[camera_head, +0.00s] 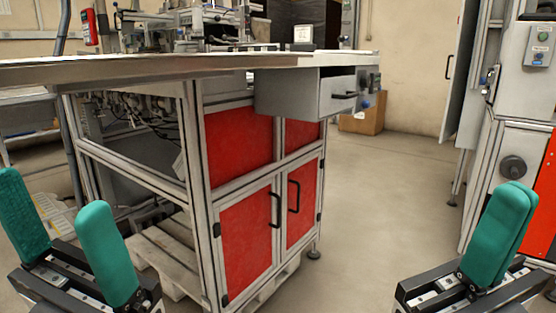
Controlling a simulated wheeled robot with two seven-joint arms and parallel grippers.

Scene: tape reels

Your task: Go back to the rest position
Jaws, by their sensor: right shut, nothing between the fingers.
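My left gripper (68,232) is at the lower left, with its two green fingers held wide apart and nothing between them. My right gripper (501,235) is at the lower right, with its two green fingers pressed together and nothing held. Both grippers are in front of the workbench and touch nothing that I can see. No tape reel can be made out in this view.
A metal-framed workbench (180,68) with red cabinet doors (247,237) and a grey drawer (337,94) stands ahead. A cardboard box (363,115) sits on the floor behind it. A grey machine cabinet (514,150) stands at the right. Open floor (385,200) lies between.

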